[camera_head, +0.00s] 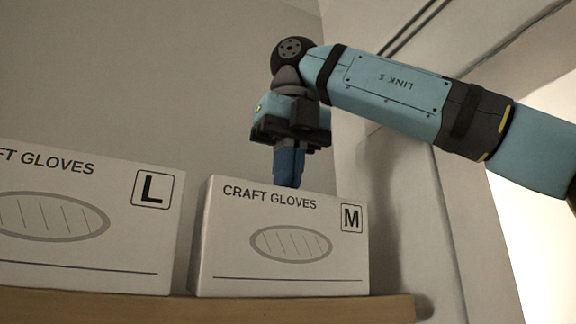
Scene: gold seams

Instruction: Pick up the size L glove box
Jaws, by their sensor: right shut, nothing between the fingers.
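The size L glove box (120,255) is white, with "L" in a square at its upper right. It stands on a wooden shelf (330,310) at the left, and its left part is cut off by the picture's edge. My right gripper (289,184) points down at the top of the size M glove box (225,255), to the right of the L box. Its blue fingers are shut with nothing between them. Their tips meet the M box's top edge in the picture; I cannot tell whether they touch it. My left gripper is not in view.
The M box stands just right of the L box, with a narrow gap between them. The shelf ends a little right of the M box. A wall rises behind, and a pale upright panel (400,220) stands at the right. The space above the L box is clear.

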